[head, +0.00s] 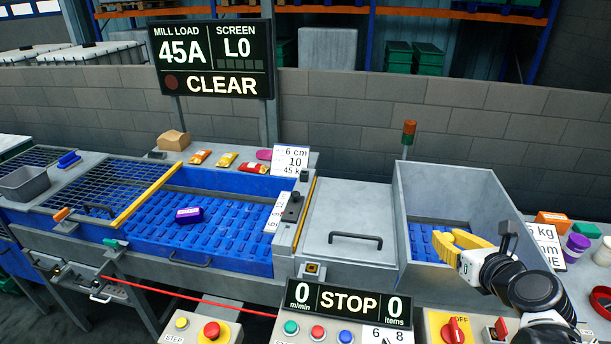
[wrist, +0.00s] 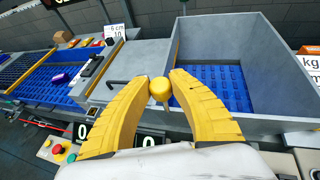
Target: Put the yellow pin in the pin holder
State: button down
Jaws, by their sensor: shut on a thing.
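My gripper (head: 438,241) has yellow fingers and hovers at the front of the grey bin on the right in the head view. In the wrist view its fingertips (wrist: 161,84) are closed in on the round yellow head of the yellow pin (wrist: 160,89). A thin shaft shows just below the head. The pin cannot be made out in the head view. A small square fitting with a yellow rim and dark centre (head: 311,268) sits on the front of the grey machine; I cannot tell whether it is the pin holder.
A grey bin (head: 448,182) with a blue slatted floor stands beside a grey lid with a handle (head: 355,238). A purple pack (head: 188,215) lies on the blue belt. The STOP display (head: 347,308) and button boxes stand along the front.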

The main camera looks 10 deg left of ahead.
aim_at(304, 181)
jog(key=j+z, duration=0.2)
jog(key=j, duration=0.35)
jog(key=j+z, duration=0.2)
jog(key=j, duration=0.4)
jog(key=k+j+z, duration=0.15)
jog(key=j, duration=0.4)
jog(key=k+j+z, duration=0.2)
jog(key=j, duration=0.35)
jog(key=i+j+z, duration=0.15)
jog(key=j, duration=0.15)
jog(key=i+j+z, duration=0.15)
jog(key=j, duration=0.15)
jog(key=i+j+z, duration=0.15)
jog(key=j, duration=0.15)
